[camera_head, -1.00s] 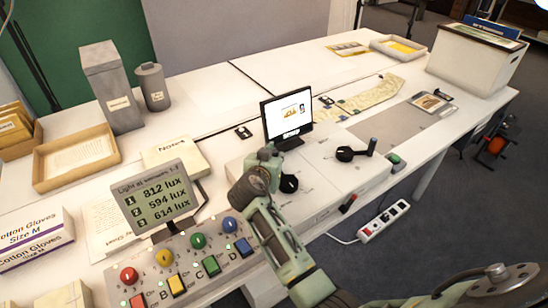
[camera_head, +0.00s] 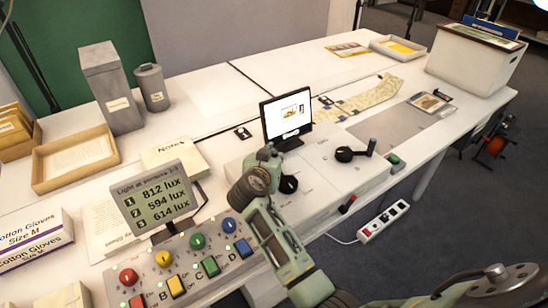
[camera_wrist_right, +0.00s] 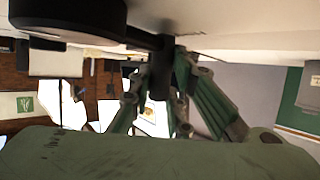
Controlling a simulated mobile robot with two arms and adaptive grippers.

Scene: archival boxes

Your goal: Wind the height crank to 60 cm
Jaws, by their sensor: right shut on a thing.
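A white control unit (camera_head: 322,178) on the table carries two black cranks. The left crank (camera_head: 288,184) is partly hidden behind my right gripper (camera_head: 268,155). In the right wrist view, the fingers of my right gripper (camera_wrist_right: 165,75) are closed around the black crank handle (camera_wrist_right: 163,48), beside the round black hub (camera_wrist_right: 70,14). The right crank (camera_head: 345,154), with a blue-grey handle, stands free. A small monitor (camera_head: 287,116) behind the cranks shows a yellow picture, too small to read. I cannot read the crank labels or any height. My left gripper is out of view.
A button panel (camera_head: 160,284) with coloured knobs and a lux display (camera_head: 158,198) stand left of my right arm. Grey containers (camera_head: 112,90), a tray (camera_head: 45,185) and glove boxes (camera_head: 35,243) are further left.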

